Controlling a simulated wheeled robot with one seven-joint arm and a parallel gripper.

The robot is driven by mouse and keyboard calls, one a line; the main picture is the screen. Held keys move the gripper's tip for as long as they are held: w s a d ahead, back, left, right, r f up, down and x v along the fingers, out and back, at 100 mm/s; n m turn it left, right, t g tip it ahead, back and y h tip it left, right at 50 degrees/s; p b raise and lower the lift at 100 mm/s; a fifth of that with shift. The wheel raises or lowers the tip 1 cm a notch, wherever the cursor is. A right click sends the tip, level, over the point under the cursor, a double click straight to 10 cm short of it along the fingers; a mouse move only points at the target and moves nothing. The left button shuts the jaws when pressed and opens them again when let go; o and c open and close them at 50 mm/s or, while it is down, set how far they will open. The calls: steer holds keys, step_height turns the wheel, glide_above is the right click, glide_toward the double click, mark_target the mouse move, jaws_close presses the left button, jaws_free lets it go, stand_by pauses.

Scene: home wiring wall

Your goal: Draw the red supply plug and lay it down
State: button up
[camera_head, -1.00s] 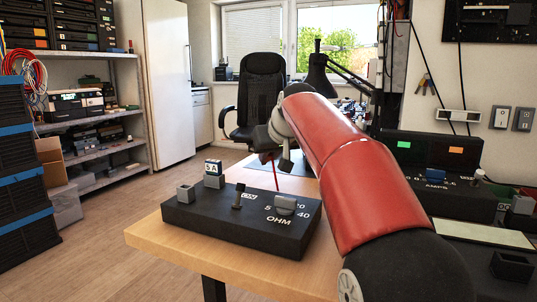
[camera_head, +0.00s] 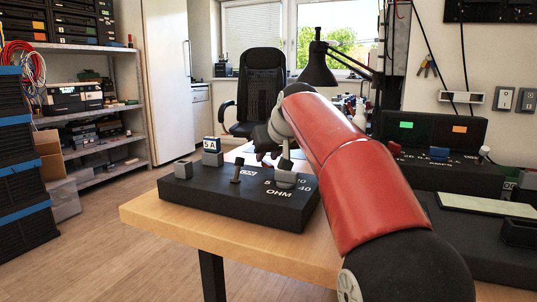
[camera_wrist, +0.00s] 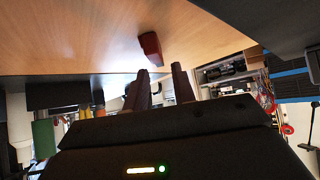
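The red supply plug (camera_wrist: 150,48) shows in the wrist view as a small red block against the bare wooden tabletop (camera_wrist: 80,35). It appears to lie on the wood, just beyond my fingertips. My gripper (camera_wrist: 160,78) has its two dark fingers apart with a gap between them, and nothing shows in that gap. In the head view my gripper (camera_head: 263,150) is a dark shape behind the black OHM box (camera_head: 235,197), partly hidden by my red arm. The plug is hidden in the head view.
The OHM box on the wooden table (camera_head: 150,212) carries a 5A block (camera_head: 212,152), a small lever and a grey knob (camera_head: 286,176). A black AMPS panel (camera_head: 430,170) stands at the right. A desk lamp (camera_head: 318,65) and chair (camera_head: 262,90) are behind.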

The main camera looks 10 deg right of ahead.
steer(key=shift+o, duration=1)
steer(key=p+v, duration=0.1)
steer(key=v, duration=0.6)
steer(key=shift+s+r, duration=0.25)
steer(key=shift+s, duration=0.1)
